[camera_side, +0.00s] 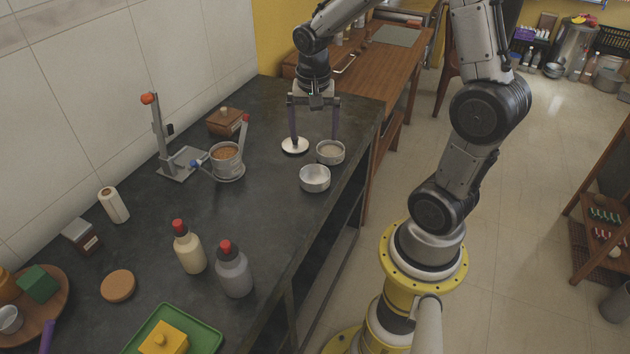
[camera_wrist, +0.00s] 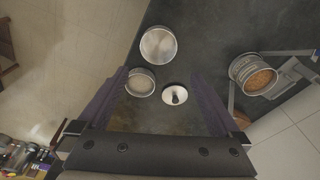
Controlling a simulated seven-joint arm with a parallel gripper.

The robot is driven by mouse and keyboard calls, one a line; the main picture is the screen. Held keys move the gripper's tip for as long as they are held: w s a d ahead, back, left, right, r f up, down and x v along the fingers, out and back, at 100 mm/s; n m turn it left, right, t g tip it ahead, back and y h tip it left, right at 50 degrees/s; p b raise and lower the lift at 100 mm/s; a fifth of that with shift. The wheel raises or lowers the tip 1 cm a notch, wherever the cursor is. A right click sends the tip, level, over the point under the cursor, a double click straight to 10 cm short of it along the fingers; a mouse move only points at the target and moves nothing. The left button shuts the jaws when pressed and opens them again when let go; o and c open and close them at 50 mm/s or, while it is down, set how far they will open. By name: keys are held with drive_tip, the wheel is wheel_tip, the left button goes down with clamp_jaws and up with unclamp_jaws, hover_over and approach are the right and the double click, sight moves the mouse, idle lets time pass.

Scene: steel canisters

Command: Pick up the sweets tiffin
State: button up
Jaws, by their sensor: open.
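My gripper (camera_side: 315,138) is open and empty, pointing down above the far end of the dark counter. Its purple fingers show on both sides in the wrist view (camera_wrist: 160,76). A steel tin with orange-brown contents (camera_side: 226,158) sits in a clamp-like metal frame. No label shows which one holds sweets.
An empty steel bowl (camera_side: 314,179) stands near the pale-filled tin, close to the counter edge. A metal stand (camera_side: 158,135) and a wooden box (camera_side: 226,122) are at the left. Two red-capped bottles (camera_side: 188,250) (camera_side: 233,272) and a green tray (camera_side: 205,338) are nearer.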

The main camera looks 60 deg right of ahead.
sight(315, 180)
drive_tip(key=f, duration=0.4)
drive_tip(key=d+f, duration=0.1)
drive_tip(key=f, duration=0.9)
drive_tip(key=shift+w+d, duration=0.2)
drive_tip(key=shift+d, duration=0.1)
drive_tip(key=shift+r, duration=0.1)
drive_tip(key=c, duration=1)
drive_tip(key=shift+c, duration=0.2)
